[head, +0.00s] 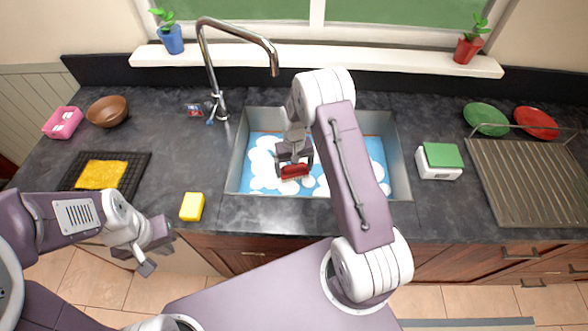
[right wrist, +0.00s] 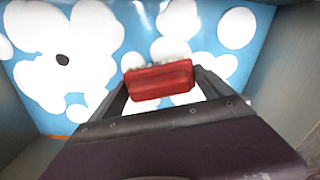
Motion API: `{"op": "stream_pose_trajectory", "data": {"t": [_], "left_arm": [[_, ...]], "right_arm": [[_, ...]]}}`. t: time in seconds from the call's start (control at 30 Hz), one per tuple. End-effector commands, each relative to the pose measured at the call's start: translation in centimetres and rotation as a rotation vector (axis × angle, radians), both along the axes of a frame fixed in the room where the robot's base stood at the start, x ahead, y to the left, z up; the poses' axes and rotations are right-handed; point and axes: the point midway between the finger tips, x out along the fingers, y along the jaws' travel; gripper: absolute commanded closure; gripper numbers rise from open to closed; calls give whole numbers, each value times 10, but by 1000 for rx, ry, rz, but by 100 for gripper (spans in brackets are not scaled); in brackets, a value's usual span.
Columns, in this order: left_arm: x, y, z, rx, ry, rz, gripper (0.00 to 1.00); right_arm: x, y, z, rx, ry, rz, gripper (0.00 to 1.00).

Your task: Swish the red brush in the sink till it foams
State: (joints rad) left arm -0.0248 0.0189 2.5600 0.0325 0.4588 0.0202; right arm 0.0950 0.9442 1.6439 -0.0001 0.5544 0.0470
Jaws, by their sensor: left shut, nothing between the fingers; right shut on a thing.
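The red brush (head: 295,171) is held in my right gripper (head: 294,164), low inside the sink (head: 233,172). In the right wrist view the red brush (right wrist: 158,82) sits between the two fingers of my right gripper (right wrist: 160,88), with pale bristles along its far edge. White foam patches (head: 262,165) lie over the blue water in the sink; they also show large in the right wrist view (right wrist: 60,58). My right arm hides part of the sink's right side. My left gripper (head: 148,262) is shut and empty, in front of the counter's edge at the lower left.
A tall faucet (head: 205,60) stands behind the sink's left side. A yellow sponge (head: 192,206) lies left of the sink, near a black rack with a yellow cloth (head: 102,174). A white box with a green top (head: 440,158) and a drying rack (head: 530,180) stand to the right.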

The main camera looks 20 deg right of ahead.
Motion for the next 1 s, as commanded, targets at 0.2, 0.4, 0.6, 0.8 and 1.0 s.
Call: {"op": "stream_pose_trajectory", "data": {"t": [0.2,0.4,0.6,0.8,1.0], "left_arm": [[0,0,33,0,0,0,100],[0,0,56,0,0,0,100],[0,0,79,0,0,0,100],[0,0,102,0,0,0,100],[0,0,125,0,0,0,100]], "right_arm": [[0,0,40,0,-1,0,42],[0,0,69,0,0,0,42],[0,0,99,0,-1,0,42],[0,0,128,0,0,0,42],[0,0,158,0,-2,0,42]]}}
